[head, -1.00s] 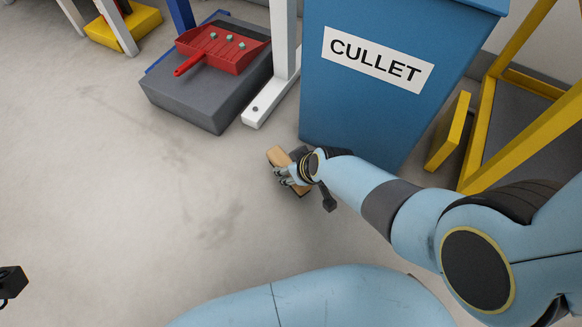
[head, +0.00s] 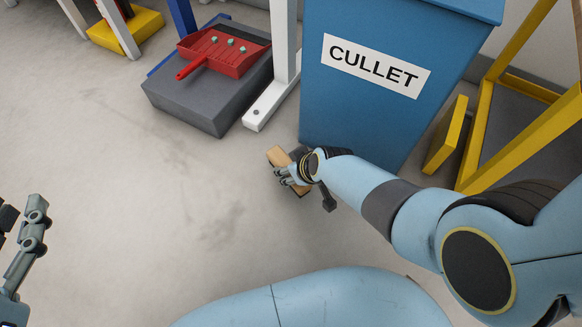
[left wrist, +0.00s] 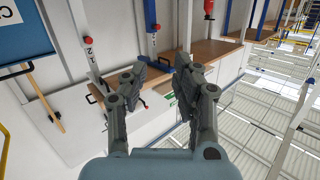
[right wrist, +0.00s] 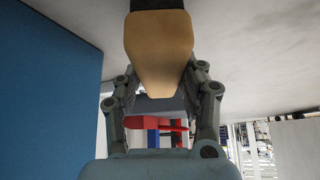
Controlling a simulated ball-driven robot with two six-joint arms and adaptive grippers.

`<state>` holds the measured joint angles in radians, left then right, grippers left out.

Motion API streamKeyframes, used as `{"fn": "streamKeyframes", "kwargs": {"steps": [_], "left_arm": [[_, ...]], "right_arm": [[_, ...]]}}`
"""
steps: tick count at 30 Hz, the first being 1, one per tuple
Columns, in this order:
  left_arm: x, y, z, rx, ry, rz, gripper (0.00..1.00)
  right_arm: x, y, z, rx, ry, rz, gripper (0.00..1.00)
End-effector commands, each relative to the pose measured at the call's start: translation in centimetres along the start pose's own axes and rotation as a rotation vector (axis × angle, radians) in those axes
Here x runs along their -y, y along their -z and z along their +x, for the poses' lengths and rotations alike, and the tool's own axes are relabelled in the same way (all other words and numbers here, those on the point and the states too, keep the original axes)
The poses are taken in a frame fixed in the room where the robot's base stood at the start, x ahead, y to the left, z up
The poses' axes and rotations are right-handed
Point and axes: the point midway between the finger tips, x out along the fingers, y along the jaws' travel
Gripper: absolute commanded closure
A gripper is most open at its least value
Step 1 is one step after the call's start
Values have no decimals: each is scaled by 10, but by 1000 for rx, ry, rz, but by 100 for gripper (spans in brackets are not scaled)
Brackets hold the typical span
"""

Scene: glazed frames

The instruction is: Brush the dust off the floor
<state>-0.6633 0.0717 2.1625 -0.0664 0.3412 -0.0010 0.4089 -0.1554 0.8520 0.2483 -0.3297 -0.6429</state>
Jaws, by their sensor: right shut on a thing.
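My right gripper (head: 287,176) is shut on a wooden brush (head: 276,155), low over the floor in front of the blue CULLET bin. Whether the brush touches the floor is unclear. In the right wrist view, the brush's tan wooden body (right wrist: 158,48) is between the fingers, with a dark part at the top. Faint grey dust smudges (head: 218,222) mark the pale floor (head: 120,215) left of and below the brush. My left gripper (head: 22,240) is at the left edge of the head view; in the left wrist view its fingers (left wrist: 158,78) are apart and empty.
A red dustpan (head: 232,60) holding several small greenish bits lies on a grey block (head: 200,105). The blue CULLET bin (head: 345,120) stands behind the brush. A yellow frame (head: 530,130) is at right. The floor at centre left is open.

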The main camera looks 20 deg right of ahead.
Motion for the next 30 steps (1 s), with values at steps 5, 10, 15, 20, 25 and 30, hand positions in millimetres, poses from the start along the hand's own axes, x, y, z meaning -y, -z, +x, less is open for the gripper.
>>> {"fn": "streamKeyframes", "kwargs": {"steps": [5,10,15,20,25,30], "left_arm": [[-1,-14,-8,61,0,-6,71],[-2,-29,-15,120,1,-12,71],[-2,-43,-26,186,2,-20,71],[-2,-56,-31,290,5,-29,71],[-1,-68,-38,385,4,-35,71],[-1,-78,-46,472,3,-41,71]], "right_arm": [[0,2,-3,-1,-1,0,95],[-1,4,-5,-1,-1,1,95],[-1,7,-8,-2,-2,1,95],[-2,11,-14,-3,-3,3,95],[-2,15,-20,-2,-3,4,95],[-3,18,-24,-2,-4,5,95]]}}
